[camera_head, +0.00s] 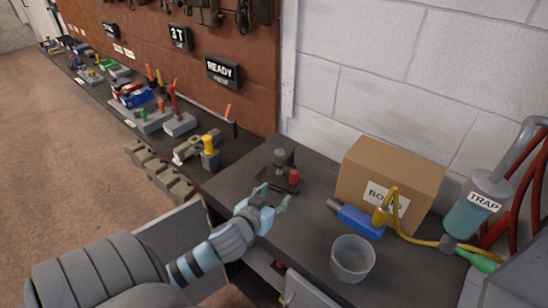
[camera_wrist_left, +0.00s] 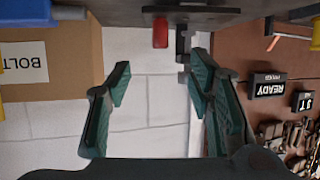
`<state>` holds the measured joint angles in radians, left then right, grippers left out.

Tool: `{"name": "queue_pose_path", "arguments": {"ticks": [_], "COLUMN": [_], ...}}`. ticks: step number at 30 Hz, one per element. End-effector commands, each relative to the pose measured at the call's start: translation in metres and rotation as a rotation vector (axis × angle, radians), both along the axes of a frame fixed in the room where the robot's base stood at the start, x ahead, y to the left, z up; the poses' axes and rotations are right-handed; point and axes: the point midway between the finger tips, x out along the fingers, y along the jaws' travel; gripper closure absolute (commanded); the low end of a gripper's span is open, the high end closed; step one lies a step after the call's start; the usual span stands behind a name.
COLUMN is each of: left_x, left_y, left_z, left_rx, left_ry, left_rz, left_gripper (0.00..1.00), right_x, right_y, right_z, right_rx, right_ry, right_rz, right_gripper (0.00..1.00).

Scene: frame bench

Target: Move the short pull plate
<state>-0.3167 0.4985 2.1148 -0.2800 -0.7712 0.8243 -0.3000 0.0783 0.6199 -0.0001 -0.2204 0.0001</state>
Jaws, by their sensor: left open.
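A small dark plate (camera_head: 275,188) lies on the bench with a grey post (camera_head: 281,160) and a red knob (camera_head: 293,177) standing on it. I cannot tell for certain whether it is the short pull plate; no label shows. My left gripper (camera_head: 273,199) is open and empty just in front of it, its fingers partly covering the plate's near side. In the left wrist view, which is upside down, the open fingers (camera_wrist_left: 161,80) have only wall between them. The red knob (camera_wrist_left: 160,32) and the dark plate (camera_wrist_left: 190,10) show beyond them at the top. My right gripper is not in view.
A cardboard box (camera_head: 390,178), a blue tool (camera_head: 358,221) with a yellow hose and a grey cup (camera_head: 352,259) stand to the right. A trap bottle (camera_head: 477,201) is farther right. An open cabinet door (camera_head: 175,237) hangs below.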

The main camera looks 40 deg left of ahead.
Motion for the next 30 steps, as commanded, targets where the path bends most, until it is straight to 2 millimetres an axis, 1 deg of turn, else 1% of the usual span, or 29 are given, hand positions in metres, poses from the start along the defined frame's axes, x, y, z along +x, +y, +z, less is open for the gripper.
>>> {"name": "queue_pose_path", "arguments": {"ticks": [5,8,22,27,30], "left_x": [0.007,0.019,0.101,0.12,0.126], "left_y": [0.002,0.006,0.03,0.036,0.038], "left_z": [-0.004,-0.01,-0.045,-0.055,-0.056], "left_rx": [0.0,0.0,-0.001,-0.002,0.0], "left_ry": [0.001,0.001,0.002,0.004,0.003], "left_rz": [0.001,0.002,0.001,0.001,0.0], "left_gripper": [0.52,0.52,0.52,0.52,0.52], "right_x": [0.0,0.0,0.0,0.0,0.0], "right_y": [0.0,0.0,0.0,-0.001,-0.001], "right_z": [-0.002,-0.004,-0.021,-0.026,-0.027], "right_rx": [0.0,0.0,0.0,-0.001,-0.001], "right_ry": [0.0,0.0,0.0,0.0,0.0], "right_rz": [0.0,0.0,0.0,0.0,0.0], "right_gripper": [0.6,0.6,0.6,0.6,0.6]}}
